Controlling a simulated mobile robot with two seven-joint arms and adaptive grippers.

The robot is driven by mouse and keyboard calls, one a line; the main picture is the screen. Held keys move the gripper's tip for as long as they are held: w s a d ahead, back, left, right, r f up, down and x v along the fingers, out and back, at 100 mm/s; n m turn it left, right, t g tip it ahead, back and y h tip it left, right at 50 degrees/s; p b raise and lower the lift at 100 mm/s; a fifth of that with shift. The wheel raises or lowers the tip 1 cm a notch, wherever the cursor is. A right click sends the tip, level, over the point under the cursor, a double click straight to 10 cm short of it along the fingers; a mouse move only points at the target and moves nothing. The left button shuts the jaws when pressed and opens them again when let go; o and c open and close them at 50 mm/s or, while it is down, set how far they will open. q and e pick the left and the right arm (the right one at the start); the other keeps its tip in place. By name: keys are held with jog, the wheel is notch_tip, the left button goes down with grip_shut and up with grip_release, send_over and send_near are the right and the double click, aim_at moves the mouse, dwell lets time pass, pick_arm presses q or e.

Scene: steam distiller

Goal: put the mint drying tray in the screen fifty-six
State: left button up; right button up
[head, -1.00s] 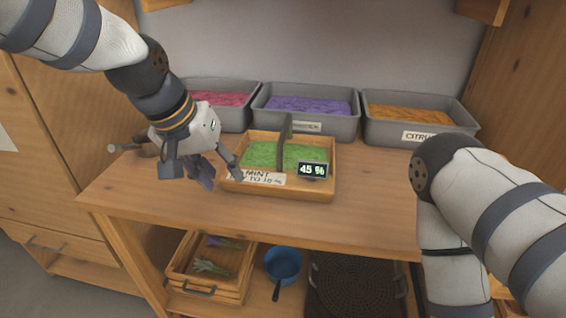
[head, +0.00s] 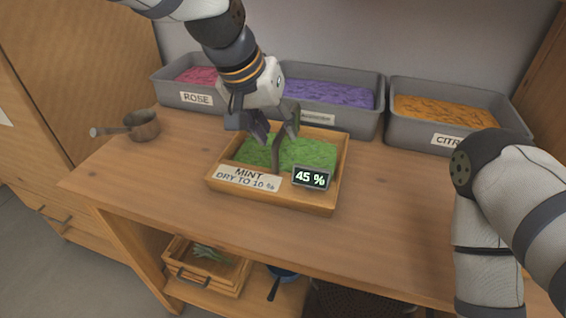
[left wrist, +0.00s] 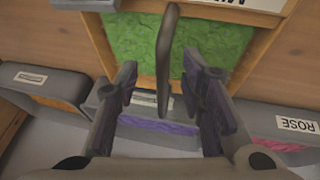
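The mint drying tray (head: 318,198) is a wooden tray of green mint on the wooden bench. Its front label reads "MINT DRY TO 10 %", and a small display (head: 313,178) reads 45 %. A dark upright handle (head: 276,157) rises from its middle. My left gripper (head: 277,132) is open just above the tray. In the left wrist view the handle (left wrist: 165,60) stands between its spread fingers, with gaps visible on both sides. My right arm is at the right, but its gripper is out of view. Nothing marked fifty-six shows.
Grey bins of rose (head: 190,98), purple (head: 370,112) and citrus (head: 400,131) material stand behind the tray. A small copper pan (head: 143,126) sits on the bench at left. The bench right of the tray is clear. A wooden crate (head: 212,282) lies on the lower shelf.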

aim_at(278, 136)
pick_arm(q)
jog(key=x, duration=0.3)
jog(key=shift+a+f, duration=0.2)
jog(key=shift+f, duration=0.2)
jog(key=shift+w+d, duration=0.1)
jog(key=shift+w, duration=0.05)
jog(key=shift+r, duration=0.15)
grip_shut()
pick_arm(e)
jog(key=shift+s+f, duration=0.2)
jog(key=shift+f, duration=0.05)
pick_arm(q)
jog(key=shift+r, duration=0.1)
jog(key=r, duration=0.4)
jog(key=shift+s+r, duration=0.2)
jog(key=shift+s, duration=0.2)
jog(key=s+r+p, duration=0.2)
jog(key=s+r, duration=0.6)
jog(key=s, duration=0.5)
jog(key=shift+s+d+r, duration=0.15)
jog(key=shift+d, duration=0.25)
pick_arm(e)
jog(key=shift+t, duration=0.6)
jog(key=shift+w+r, duration=1.65)
jog(key=shift+w, duration=0.1)
